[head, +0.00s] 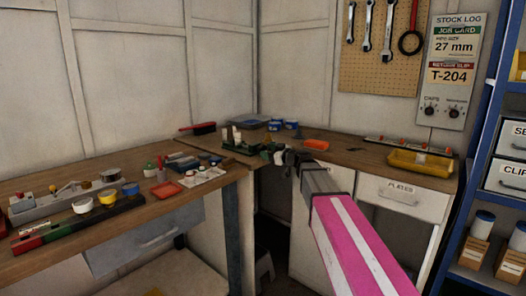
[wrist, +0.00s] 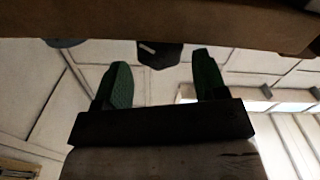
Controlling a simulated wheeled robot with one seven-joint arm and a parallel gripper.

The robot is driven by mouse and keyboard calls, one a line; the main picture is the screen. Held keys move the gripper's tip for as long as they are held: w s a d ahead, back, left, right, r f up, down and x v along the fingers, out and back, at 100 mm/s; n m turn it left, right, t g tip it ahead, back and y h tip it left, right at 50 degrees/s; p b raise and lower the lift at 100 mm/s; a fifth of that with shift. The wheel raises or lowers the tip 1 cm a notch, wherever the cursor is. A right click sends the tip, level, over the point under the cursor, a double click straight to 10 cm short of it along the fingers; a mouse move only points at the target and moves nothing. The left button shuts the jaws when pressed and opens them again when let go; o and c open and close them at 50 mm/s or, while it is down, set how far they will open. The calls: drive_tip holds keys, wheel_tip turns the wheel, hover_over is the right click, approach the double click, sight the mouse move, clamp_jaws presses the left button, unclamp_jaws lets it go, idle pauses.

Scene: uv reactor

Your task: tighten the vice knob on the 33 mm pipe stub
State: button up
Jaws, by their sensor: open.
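My gripper (head: 270,151) reaches to the back corner of the benches in the head view. Its two green fingers stand apart in the wrist view (wrist: 160,75). A dark faceted piece (wrist: 160,54) with a light mark shows beyond and between the fingertips; it may be the vice knob, and I cannot tell whether they touch it. In the head view a small green fixture (head: 241,147), perhaps the vice, sits just left of my gripper. Pale upright pieces (head: 237,134) stand at it; I cannot tell which is the pipe stub. My gripper hides part of this area.
A brown edge (wrist: 150,22) spans the top of the wrist view. A yellow tray (head: 421,163) is at right. The stock log board (head: 455,55) reads 27 mm. The left bench holds several caps and blocks.

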sight(264, 149)
drive_tip(key=shift+x, duration=2.05)
drive_tip(key=c, duration=0.6)
drive_tip(key=shift+c, duration=0.2)
drive_tip(key=shift+m, duration=0.4)
drive_tip(key=shift+m, duration=2.7)
drive_tip(key=o, duration=0.6)
